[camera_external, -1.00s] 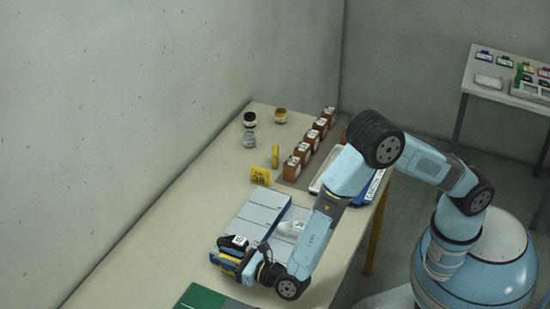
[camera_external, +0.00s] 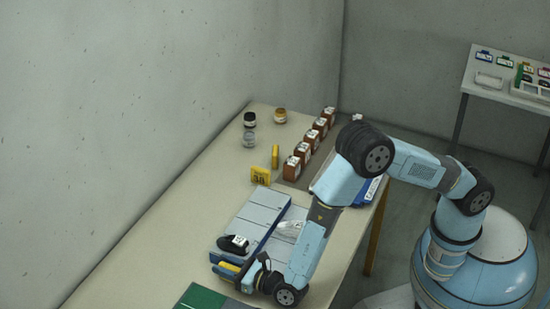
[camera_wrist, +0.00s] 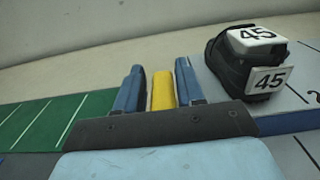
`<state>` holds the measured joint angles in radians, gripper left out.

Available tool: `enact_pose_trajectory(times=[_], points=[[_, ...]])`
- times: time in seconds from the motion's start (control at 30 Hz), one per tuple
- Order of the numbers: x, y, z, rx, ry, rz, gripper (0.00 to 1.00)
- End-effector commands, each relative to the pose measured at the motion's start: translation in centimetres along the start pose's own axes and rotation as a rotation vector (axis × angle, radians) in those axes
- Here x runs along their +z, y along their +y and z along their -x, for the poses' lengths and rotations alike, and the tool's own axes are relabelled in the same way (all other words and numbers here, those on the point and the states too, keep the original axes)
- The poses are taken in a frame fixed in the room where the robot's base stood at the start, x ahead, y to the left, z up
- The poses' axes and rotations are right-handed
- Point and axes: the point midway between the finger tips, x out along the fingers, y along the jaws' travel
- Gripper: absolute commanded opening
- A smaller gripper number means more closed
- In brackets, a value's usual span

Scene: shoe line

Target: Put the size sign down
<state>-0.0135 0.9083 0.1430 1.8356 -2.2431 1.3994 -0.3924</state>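The yellow size sign (camera_wrist: 162,90) is between the two blue fingers of my gripper (camera_wrist: 160,88), seen edge-on in the wrist view. The fingers sit close on both sides of it, and its printed face is hidden. In the external view, the sign (camera_external: 229,267) shows as a yellow strip at my gripper (camera_external: 232,272), low by the near end of the grey-blue board (camera_external: 262,212). Whether its lower edge touches the surface cannot be told. A black shoe (camera_external: 234,244) with "45" labels stands on the board; the shoe (camera_wrist: 235,60) is right of my fingers in the wrist view.
A green mat (camera_external: 202,298) lies at the near end of the table. A yellow sign marked 38 (camera_external: 261,175) and another yellow sign (camera_external: 275,156) stand farther back. Several brown boxes (camera_external: 303,152) and jars (camera_external: 249,120) are beyond. Table on the left is bare.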

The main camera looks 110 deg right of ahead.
Motion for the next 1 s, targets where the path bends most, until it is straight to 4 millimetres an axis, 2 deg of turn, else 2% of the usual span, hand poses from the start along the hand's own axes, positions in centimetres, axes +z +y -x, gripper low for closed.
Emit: enact_pose_trajectory(times=[0.17, 0.5, 0.7, 0.9, 1.0], points=[[0.1, 0.1, 1.0, 0.002, 0.000, 0.001, 0.38], [0.1, 0.1, 7.2, 0.003, 0.000, 0.001, 0.38], [0.1, 0.1, 10.3, 0.003, 0.000, 0.001, 0.38], [0.2, 0.0, 11.8, -0.001, -0.001, -0.001, 0.38], [1.1, -0.6, 11.8, -0.022, 0.003, -0.017, 0.38]])
